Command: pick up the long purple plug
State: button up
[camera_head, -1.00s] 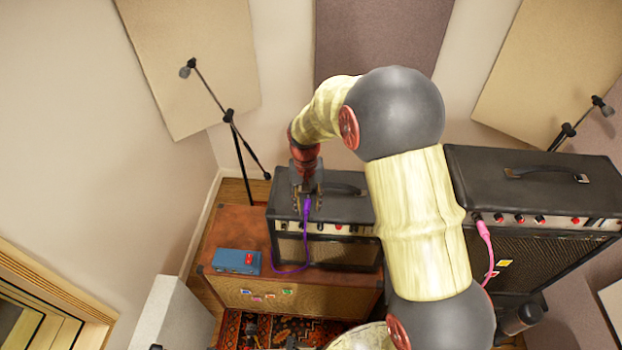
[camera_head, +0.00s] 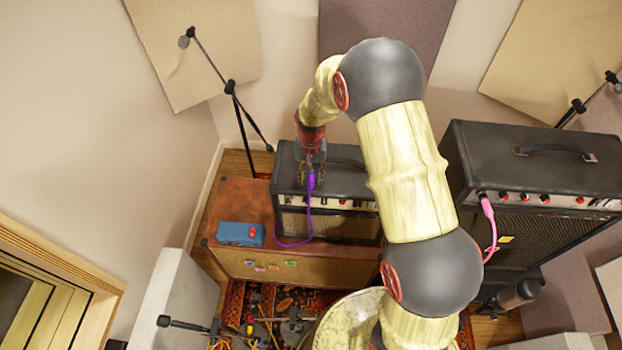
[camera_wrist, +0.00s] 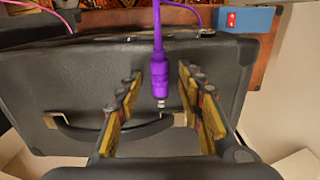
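The long purple plug (camera_wrist: 159,85) shows in the wrist view with its metal tip pointing down the picture, over the top of the small black amp (camera_wrist: 75,85). In the head view the plug (camera_head: 311,181) is at the amp's upper front edge, its cable hanging down the front. My gripper (camera_wrist: 161,72) is open, with one finger on each side of the plug and a visible gap on both sides. In the head view my gripper (camera_head: 312,178) is above the amp's front edge. I cannot tell whether the plug touches the amp top.
The small amp stands on a brown cabinet (camera_head: 235,195) with a blue pedal box (camera_head: 240,234). A pink plug (camera_head: 487,207) is in the larger amp (camera_head: 540,160) at right. A microphone stand (camera_head: 230,88) stands behind left. The amp's carry handle (camera_wrist: 85,130) lies near my fingers.

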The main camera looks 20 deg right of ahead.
jog(key=shift+s+f, duration=0.1)
jog(key=shift+c, duration=1)
jog(key=c, duration=0.7)
grip_shut()
